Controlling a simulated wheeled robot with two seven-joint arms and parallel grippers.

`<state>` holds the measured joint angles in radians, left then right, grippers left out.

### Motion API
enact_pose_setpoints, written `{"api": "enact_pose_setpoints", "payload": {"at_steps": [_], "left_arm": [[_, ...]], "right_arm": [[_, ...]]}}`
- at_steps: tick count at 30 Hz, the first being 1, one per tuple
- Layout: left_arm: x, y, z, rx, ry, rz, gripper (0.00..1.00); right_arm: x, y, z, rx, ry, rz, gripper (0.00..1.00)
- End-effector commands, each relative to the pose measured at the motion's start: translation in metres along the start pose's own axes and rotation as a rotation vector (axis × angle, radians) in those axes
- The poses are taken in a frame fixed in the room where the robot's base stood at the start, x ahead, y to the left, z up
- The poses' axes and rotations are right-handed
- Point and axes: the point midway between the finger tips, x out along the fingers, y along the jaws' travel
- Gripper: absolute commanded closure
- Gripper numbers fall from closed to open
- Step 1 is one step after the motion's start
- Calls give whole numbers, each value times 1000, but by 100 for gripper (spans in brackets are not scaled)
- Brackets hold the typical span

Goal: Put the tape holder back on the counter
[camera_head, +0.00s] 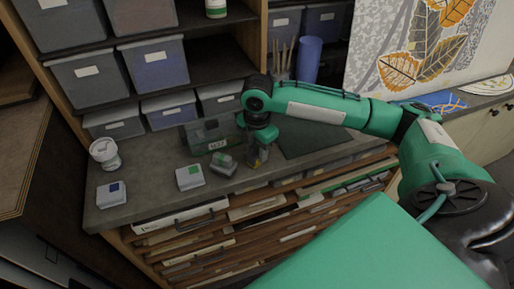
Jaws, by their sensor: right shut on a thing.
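My right gripper (258,158) points down at the counter (140,177), near its front edge. It is shut on a small dark thing with a yellowish part, most likely the tape holder (263,154). The fingers hide much of it, so its shape is unclear, and I cannot tell whether it touches the counter. Left of the gripper lies a grey block with a green patch (223,164). My left gripper is not in view.
A white box with a green square (190,177), one with a blue square (111,194) and a white tub (104,153) stand on the left. A labelled dark bin (207,136) is behind. A dark mat (305,137) lies right of the gripper. Open shelves with paper sit below.

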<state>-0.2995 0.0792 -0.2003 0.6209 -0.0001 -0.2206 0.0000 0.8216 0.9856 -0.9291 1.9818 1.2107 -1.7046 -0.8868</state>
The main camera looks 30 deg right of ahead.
Motion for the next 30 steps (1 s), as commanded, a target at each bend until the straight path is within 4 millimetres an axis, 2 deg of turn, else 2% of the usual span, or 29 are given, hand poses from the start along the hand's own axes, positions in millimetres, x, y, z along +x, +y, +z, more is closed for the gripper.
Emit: {"api": "enact_pose_setpoints", "payload": {"at_steps": [2, 3, 6, 17, 20, 30], "left_arm": [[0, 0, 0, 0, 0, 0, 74], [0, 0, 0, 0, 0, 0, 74], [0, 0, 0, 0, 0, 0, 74], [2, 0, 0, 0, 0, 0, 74], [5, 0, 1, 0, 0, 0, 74], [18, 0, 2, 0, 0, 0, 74]], "right_arm": [[0, 0, 0, 0, 0, 0, 93], [0, 0, 0, 0, 0, 0, 62], [0, 0, 0, 0, 0, 0, 44], [-5, 1, 0, 0, 1, 3, 44], [-17, 1, 0, 0, 0, 4, 44], [-88, 1, 0, 1, 1, 5, 44]]}}
